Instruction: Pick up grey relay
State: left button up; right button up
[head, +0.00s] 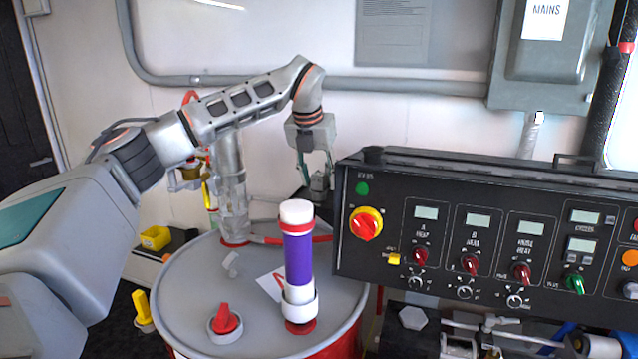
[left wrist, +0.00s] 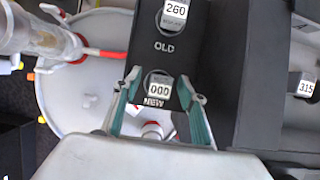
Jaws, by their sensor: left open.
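My left gripper (head: 318,176) is open, pointing down behind the left end of the black control panel. In the left wrist view my left gripper (left wrist: 161,84) has its two teal fingers on either side of a grey relay (left wrist: 158,89) marked 000, with a gap on both sides. This relay sits in the round spot labelled NEW on a dark board (left wrist: 190,50). In the head view a small grey piece (head: 319,187) shows just below the fingers. A similar relay (left wrist: 175,10) marked 260 sits above the label OLD. My right gripper is not in view.
A grey drum lid (head: 190,290) carries a purple cylinder (head: 298,262) with a white cap and a red-handled valve (head: 224,322). The control panel (head: 480,220) stands close right of the gripper. Another piece (left wrist: 306,86) marked 315 lies at the right.

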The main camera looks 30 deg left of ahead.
pick_arm(q)
grip_shut()
jog(key=shift+r, duration=0.1)
